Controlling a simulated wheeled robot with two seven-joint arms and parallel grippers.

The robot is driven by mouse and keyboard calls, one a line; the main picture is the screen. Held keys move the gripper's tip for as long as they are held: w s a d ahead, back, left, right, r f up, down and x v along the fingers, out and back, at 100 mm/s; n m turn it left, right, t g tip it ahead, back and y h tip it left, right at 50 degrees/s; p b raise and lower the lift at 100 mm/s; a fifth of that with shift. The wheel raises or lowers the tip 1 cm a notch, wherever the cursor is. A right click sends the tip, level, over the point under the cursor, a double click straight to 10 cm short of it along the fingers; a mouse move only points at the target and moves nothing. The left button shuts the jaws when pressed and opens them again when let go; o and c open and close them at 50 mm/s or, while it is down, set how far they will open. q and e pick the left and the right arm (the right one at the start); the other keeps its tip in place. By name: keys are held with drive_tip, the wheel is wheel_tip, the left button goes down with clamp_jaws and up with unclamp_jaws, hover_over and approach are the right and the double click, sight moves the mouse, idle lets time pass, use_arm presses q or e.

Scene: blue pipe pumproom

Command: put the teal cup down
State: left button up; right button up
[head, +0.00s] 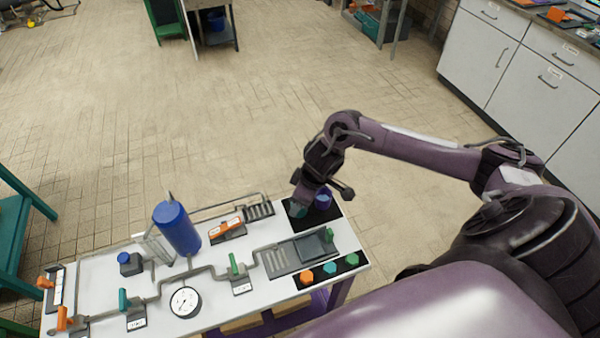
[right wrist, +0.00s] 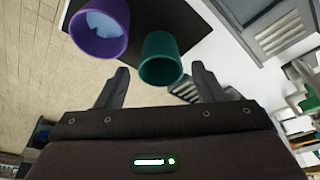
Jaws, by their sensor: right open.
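The teal cup (right wrist: 160,62) stands on the black mat (right wrist: 185,25) in the right wrist view, its open mouth facing the camera. In the head view the teal cup (head: 297,211) is partly hidden under my right gripper (head: 303,203). The right gripper (right wrist: 160,80) is open, its fingers on either side of the cup's near end, with a visible gap on each side. A purple cup (right wrist: 100,30) stands beside the teal cup, and it also shows in the head view (head: 323,201). My left gripper is in neither view.
The white table (head: 215,290) holds a blue cylinder (head: 177,228), a gauge (head: 185,302), grey pipes and valve handles. A black strip with orange, teal and green knobs (head: 330,269) lies at the table's right front. Open floor lies beyond the table; white cabinets (head: 540,85) stand at right.

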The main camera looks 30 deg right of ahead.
drive_tip(key=v, duration=1)
drive_tip(key=shift+r, duration=0.3)
drive_tip(key=shift+s, duration=0.1)
